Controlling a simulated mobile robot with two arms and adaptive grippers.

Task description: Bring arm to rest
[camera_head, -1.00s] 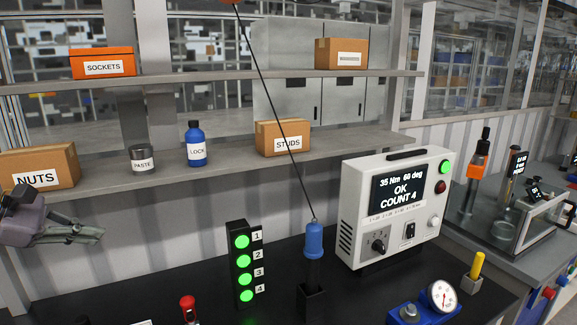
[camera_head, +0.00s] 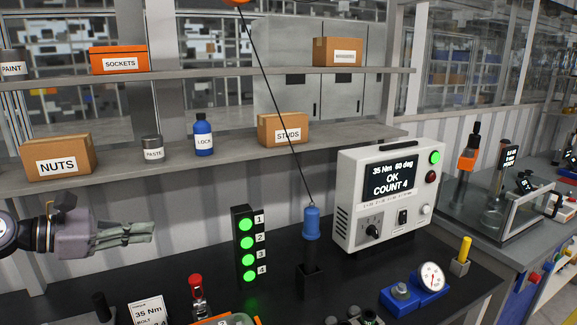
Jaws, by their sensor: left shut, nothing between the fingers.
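My left gripper (camera_head: 138,233) reaches in from the left edge of the head view. It hangs above the black bench (camera_head: 330,280), in front of the lower shelf and left of the light tower. Its fingers point right and are shut with nothing between them. It touches nothing that I can see. My right gripper is not in view.
The light tower (camera_head: 246,248) shows several green lamps. A blue-topped tool (camera_head: 311,223) hangs on a cable in its holder. The controller (camera_head: 340,213) reads OK. A gauge (camera_head: 431,277) stands at right. Shelves hold boxes such as NUTS (camera_head: 57,167).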

